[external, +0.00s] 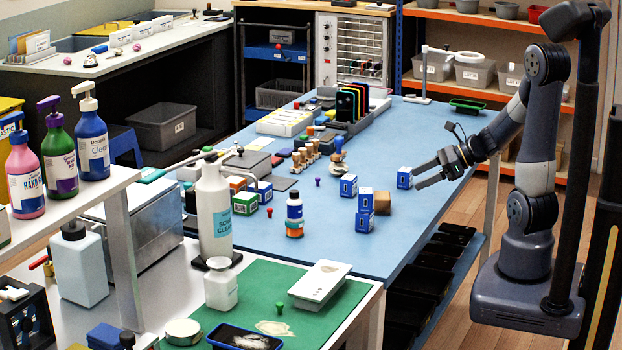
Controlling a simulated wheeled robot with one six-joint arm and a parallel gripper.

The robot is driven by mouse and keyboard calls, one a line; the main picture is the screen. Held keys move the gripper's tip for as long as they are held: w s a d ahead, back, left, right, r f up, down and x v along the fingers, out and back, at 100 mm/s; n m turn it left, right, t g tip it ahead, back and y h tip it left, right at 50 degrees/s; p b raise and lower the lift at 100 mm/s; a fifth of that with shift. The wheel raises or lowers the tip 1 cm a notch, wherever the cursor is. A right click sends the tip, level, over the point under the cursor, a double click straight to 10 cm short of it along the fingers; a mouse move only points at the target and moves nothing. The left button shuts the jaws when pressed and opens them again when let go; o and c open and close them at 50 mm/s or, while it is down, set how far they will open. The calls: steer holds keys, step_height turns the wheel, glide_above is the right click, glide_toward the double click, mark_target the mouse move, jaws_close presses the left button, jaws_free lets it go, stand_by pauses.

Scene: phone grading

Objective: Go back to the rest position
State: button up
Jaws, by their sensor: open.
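My gripper (428,176) is open and hangs over the right edge of the blue table (330,245). Its fingers point left, close to a small blue box (404,178) with a white label. I cannot tell whether the fingers touch that box, but the box stands on the table. My arm reaches in from the right, bent at the elbow. No phone is clearly seen in the gripper.
More blue boxes (348,186) stand left of the gripper beside a brown box (382,203). A lamp with a magnifier (425,75) stands at the table's back right. Several dark trays (418,281) sit under the table.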

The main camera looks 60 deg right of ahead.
mark_target(385, 195)
steer(key=shift+w+f, duration=0.1)
steer(key=shift+w, duration=0.05)
steer(key=b+x, duration=0.2)
steer(key=x, duration=0.9)
steer(key=shift+w+a+f, duration=0.15)
steer(key=shift+w, duration=0.05)
steer(key=shift+w+f+b, duration=0.15)
steer(key=shift+f+b, duration=0.05)
steer(key=shift+b, duration=0.2)
steer(key=shift+r, duration=0.1)
